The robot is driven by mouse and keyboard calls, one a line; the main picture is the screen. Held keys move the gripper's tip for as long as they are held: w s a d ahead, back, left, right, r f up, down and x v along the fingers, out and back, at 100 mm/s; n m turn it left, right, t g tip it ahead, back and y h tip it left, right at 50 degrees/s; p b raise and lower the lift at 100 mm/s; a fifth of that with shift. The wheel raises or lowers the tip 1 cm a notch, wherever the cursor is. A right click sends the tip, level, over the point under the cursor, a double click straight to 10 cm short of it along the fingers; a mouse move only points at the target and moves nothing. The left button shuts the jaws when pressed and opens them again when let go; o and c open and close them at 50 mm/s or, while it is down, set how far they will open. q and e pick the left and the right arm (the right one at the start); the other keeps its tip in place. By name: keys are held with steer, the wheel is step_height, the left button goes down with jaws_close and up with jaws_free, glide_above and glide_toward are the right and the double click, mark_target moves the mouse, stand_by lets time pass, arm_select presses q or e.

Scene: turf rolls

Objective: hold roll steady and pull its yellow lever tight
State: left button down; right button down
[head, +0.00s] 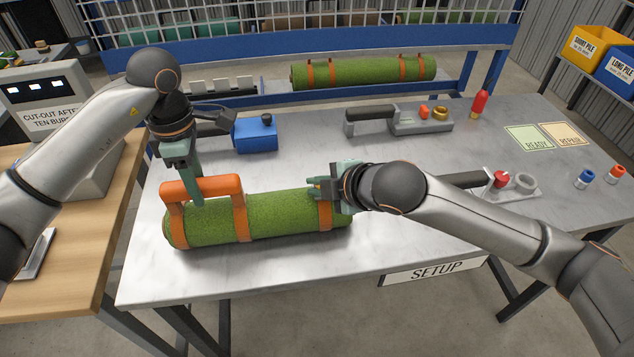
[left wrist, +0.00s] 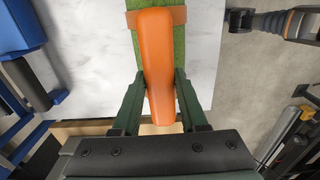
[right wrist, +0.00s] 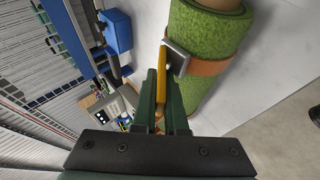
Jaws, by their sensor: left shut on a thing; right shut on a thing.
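A green turf roll (head: 280,213) lies on the grey table, bound with orange straps and topped by an orange handle (head: 203,186) at its left end. My left gripper (head: 197,192) is shut on that handle; the left wrist view shows the orange handle (left wrist: 157,60) between its fingers. My right gripper (head: 330,190) is at the roll's right end. In the right wrist view a yellow lever (right wrist: 161,85) is between its fingers, beside a metal buckle (right wrist: 177,58) on the orange strap. In the head view the lever is hidden by my right gripper.
A blue box (head: 256,136), a grey tool (head: 420,122) and a red bottle (head: 479,103) stand farther back. Another turf roll (head: 365,71) lies on the rear rack. READY (head: 528,138) and REPAIR (head: 565,134) cards lie at right. The table front is clear.

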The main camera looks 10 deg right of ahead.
steer(key=shift+d+f, duration=0.1)
steer(key=c, duration=1)
jaws_free()
steer(key=shift+o, duration=0.2)
